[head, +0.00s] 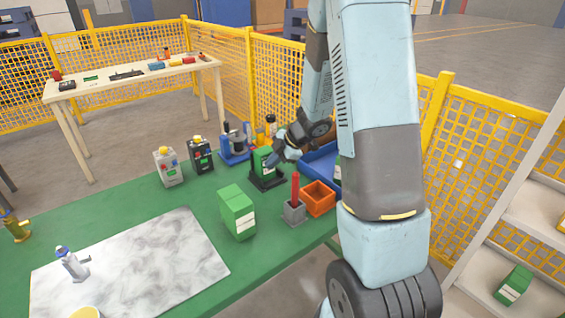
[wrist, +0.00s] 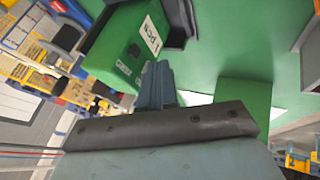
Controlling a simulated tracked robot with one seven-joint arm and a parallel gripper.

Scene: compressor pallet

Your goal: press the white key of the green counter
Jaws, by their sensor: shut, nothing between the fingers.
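The green counter (head: 259,158) stands on a black foot at the far right part of the green table. It also fills the upper left of the wrist view (wrist: 112,48), tilted, with a white display reading "1 pcs" and a dark round spot on its face. My gripper (head: 273,162) is right beside the counter's front in the head view. In the wrist view my gripper's fingers (wrist: 157,75) are together and empty, close to the counter's lower edge. I cannot tell whether they touch it.
A green box (head: 237,212), a grey block with a red handle (head: 294,210) and an orange bin (head: 318,198) stand nearby. A blue bin (head: 323,165) is partly behind my arm. Grey (head: 168,168) and black (head: 201,156) button boxes stand left. The marble slab (head: 140,265) is mostly bare.

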